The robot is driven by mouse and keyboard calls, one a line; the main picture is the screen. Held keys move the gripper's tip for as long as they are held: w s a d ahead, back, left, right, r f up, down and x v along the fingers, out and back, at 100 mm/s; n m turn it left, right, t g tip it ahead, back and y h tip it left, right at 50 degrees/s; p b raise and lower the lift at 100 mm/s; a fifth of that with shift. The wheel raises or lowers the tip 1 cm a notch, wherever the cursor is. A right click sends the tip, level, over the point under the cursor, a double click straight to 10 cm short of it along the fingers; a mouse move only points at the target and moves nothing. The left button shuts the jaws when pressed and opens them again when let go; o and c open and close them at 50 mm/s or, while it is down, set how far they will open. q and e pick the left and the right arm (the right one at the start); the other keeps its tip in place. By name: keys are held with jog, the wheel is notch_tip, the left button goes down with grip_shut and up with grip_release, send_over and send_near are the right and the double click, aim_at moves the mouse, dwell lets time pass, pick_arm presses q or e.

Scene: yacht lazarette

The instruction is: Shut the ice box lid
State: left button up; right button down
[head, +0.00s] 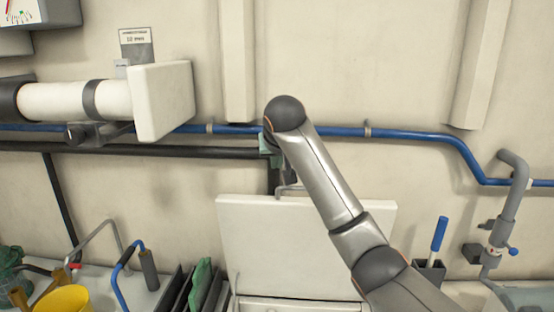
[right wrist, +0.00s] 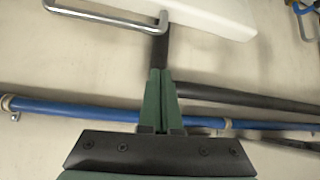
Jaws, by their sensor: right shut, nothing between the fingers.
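The ice box (head: 290,304) is at the bottom centre of the head view, with its white lid (head: 300,235) standing raised and open. A grey metal bar handle (head: 291,188) is at the lid's top edge. In the right wrist view the handle (right wrist: 100,14) and a white strip of the lid (right wrist: 215,15) show at the top. My right gripper (head: 273,182) points down at the lid's top edge, partly hidden by its own wrist. Its green and black fingers (right wrist: 159,50) are shut and empty, close beside the handle; I cannot tell whether they touch it. My left gripper is not in view.
A blue pipe (head: 415,135) and a black pipe (head: 190,150) run along the wall behind. A white block on a pipe (head: 165,100) juts out at upper left. A yellow bucket (head: 62,299) and a dark rack (head: 195,290) stand left of the box, a blue-handled tool (head: 439,235) right.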

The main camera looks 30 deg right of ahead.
jog(key=shift+w+d+f+p, duration=0.15)
jog(key=shift+f+p, duration=0.3)
jog(key=shift+f, duration=0.85)
jog(key=shift+w+d+f+p, duration=0.1)
jog(key=shift+w+f+p, duration=0.25)
jog(key=shift+f, duration=0.95)
jog(key=shift+s, duration=0.1)
